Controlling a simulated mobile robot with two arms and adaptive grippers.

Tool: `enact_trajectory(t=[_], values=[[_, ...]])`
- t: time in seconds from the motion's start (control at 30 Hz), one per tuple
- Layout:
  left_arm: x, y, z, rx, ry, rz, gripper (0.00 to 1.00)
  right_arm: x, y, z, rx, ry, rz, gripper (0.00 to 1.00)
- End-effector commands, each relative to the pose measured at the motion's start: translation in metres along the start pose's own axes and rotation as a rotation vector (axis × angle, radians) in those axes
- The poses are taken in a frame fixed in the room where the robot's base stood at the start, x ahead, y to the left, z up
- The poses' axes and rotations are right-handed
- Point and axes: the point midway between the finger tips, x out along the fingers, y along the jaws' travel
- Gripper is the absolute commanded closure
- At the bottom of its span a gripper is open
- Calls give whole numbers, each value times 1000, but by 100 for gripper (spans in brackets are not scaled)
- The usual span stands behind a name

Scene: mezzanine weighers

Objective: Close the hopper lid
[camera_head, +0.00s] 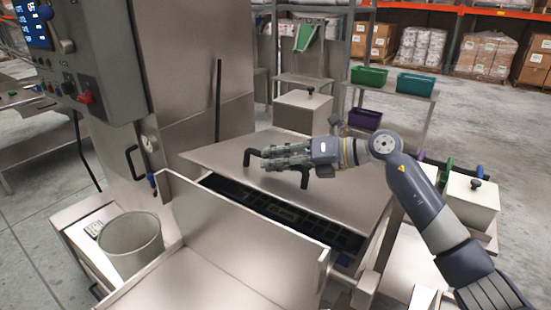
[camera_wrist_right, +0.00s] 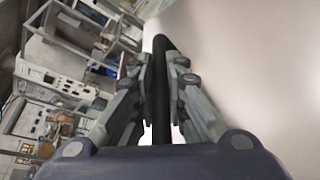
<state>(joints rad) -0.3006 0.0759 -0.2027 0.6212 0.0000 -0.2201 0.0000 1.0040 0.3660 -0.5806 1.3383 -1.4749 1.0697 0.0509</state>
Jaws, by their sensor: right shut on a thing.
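The hopper lid (camera_head: 345,205) is a flat steel panel with a black bar handle (camera_head: 249,155) standing on its upper face. A dark slot of the hopper opening (camera_head: 285,213) shows along the lid's near edge. My right gripper (camera_head: 266,160) reaches in from the right and is shut on the handle. In the right wrist view the black handle (camera_wrist_right: 160,100) runs between the two fingers, with the pale lid (camera_wrist_right: 260,70) beside it. The fingers hide part of the handle. My left gripper is out of view.
An upright steel panel (camera_head: 235,240) stands in front of the opening. A grey bucket (camera_head: 130,245) stands at the left, below a control box (camera_head: 85,55) with a red switch. A steel column rises behind the bucket. Lidded bins (camera_head: 470,200) stand at the right.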

Motion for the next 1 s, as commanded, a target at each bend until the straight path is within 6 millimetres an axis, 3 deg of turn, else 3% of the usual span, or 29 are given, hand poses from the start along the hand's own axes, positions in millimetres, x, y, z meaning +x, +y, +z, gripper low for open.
enact_trajectory(t=[0.2, 0.4, 0.83, 0.87, 1.0], values=[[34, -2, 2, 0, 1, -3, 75, 13, -30, -33, -93, 1, -43, 100], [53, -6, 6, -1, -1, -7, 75, 22, -47, -55, -181, 0, -78, 100], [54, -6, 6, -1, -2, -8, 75, 26, -52, -63, -205, 9, -91, 100], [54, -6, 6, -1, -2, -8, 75, 26, -52, -64, -205, 10, -91, 80], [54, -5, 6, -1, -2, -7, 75, 26, -52, -63, -204, 9, -90, 79]])
